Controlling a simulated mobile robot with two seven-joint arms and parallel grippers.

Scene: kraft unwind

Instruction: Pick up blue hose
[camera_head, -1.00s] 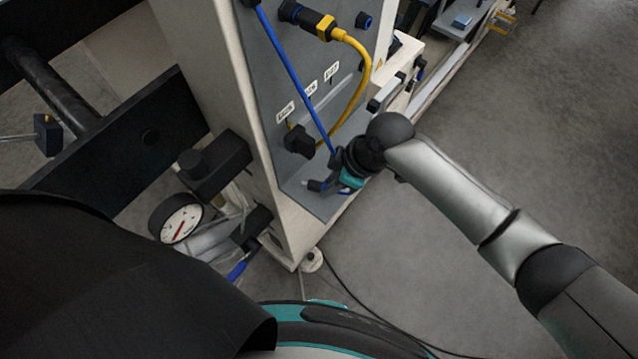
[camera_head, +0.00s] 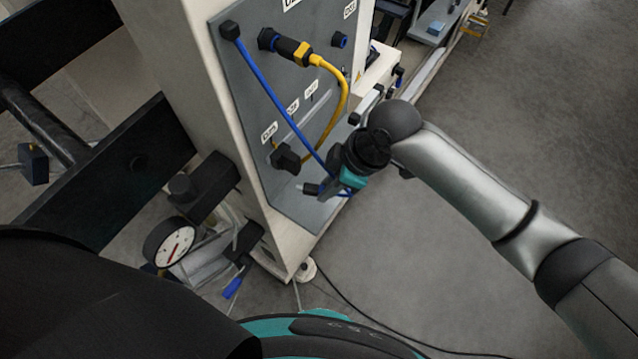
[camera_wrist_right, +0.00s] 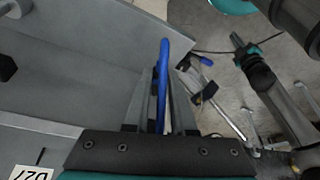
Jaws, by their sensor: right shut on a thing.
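The blue hose (camera_head: 271,92) runs from a black fitting at the top of the grey panel (camera_head: 235,110) down to my right gripper (camera_head: 320,187). A short blue piece shows just below the gripper in the head view. In the right wrist view, the hose (camera_wrist_right: 164,70) lies lengthwise between the two fingers of my right gripper (camera_wrist_right: 158,100), which is shut on it. The gripper is in front of the panel's lower right part.
A yellow hose (camera_head: 345,90) curves down the panel beside the blue one, near a black fitting (camera_head: 285,158). A pressure gauge (camera_head: 171,244) and a blue-handled valve (camera_head: 233,287) sit at lower left. A black cable (camera_head: 370,325) lies on the floor. Floor at right is clear.

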